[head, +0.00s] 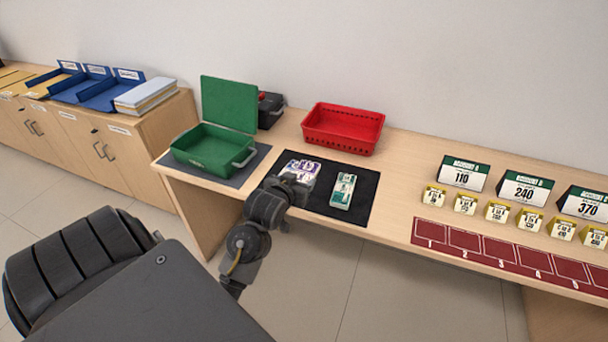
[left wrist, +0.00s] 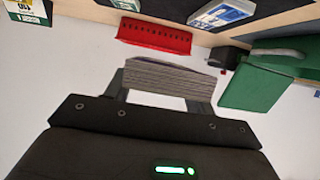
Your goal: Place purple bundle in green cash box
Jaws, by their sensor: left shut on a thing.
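The purple bundle (head: 302,167), with a white and purple top face, is over the left part of the black mat in the head view. My left gripper (head: 292,184) is shut on it. In the left wrist view the bundle (left wrist: 168,80) shows its grey layered edge between the two fingers. How high it is above the mat is hard to tell. The green cash box (head: 243,159) stands to the left on a grey mat, its lid (head: 229,104) raised and its tray open and empty. The box also shows in the left wrist view (left wrist: 251,87). My right gripper is out of view.
A green and white bundle (head: 343,190) lies on the black mat (head: 361,204). A red basket (head: 343,129) stands behind it. A dark device (head: 270,110) is behind the cash box. Price cards and a red numbered strip (head: 467,241) are at the right.

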